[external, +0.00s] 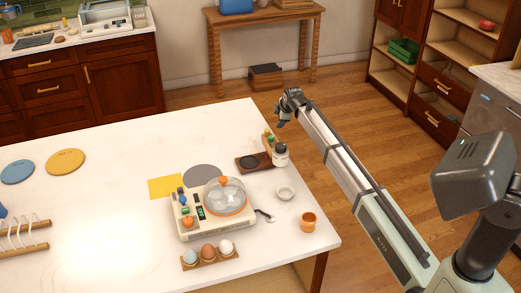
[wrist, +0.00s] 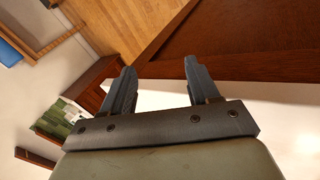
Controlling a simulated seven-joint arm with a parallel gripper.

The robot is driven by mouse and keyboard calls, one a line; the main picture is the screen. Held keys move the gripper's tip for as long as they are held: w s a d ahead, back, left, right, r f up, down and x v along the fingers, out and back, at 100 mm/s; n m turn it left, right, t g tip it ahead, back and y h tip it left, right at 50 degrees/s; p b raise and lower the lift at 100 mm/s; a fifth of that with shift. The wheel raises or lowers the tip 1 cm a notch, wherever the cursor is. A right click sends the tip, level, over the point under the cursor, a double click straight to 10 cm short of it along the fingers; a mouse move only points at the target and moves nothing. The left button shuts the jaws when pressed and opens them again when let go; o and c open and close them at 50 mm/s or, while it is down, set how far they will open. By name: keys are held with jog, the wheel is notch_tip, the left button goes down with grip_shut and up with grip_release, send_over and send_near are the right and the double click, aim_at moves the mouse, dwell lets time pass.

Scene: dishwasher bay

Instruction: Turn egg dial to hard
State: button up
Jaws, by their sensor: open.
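A cream egg cooker (external: 208,228) with a clear domed lid (external: 225,195) stands on the white counter. Its control panel is on its left side, with small blue, green and orange parts and a dark display. An orange knob (external: 187,221) sits at the panel's front corner. The dial's markings are too small to read. My gripper (external: 283,108) is raised beyond the counter's right rear edge, well apart from the cooker. In the wrist view my gripper (wrist: 158,70) is open and empty. The cooker does not show there.
An egg holder (external: 210,260) with three eggs stands in front of the cooker. The counter's left middle (external: 110,220) is clear.

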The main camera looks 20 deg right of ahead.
jog(key=w+a+r+n, duration=0.1)
jog(key=a+r, duration=0.3)
jog(key=r, duration=0.3)
jog(key=s+a+r+n+g, duration=0.1)
jog(key=s+a+r, duration=0.1)
jog(key=s+a, duration=0.45)
jog(key=s+a+r+n+y, duration=0.1)
jog(key=s+a+n, duration=0.15)
jog(key=a, duration=0.65)
jog(key=s+a+r+n+g, duration=0.1)
jog(key=s+a+r, duration=0.1)
jog(key=s+a, duration=0.5)
jog(key=n+g+h, duration=0.1)
jog(key=n+g, duration=0.3)
jog(key=n, duration=0.3)
send_near(188, 220)
jog(key=shift+m, duration=0.25)
jog(key=f, duration=0.8)
jog(key=shift+w+a+f, duration=0.15)
jog(key=shift+w+f, duration=0.1)
jog(key=shift+f, duration=0.05)
jog(key=c, duration=1)
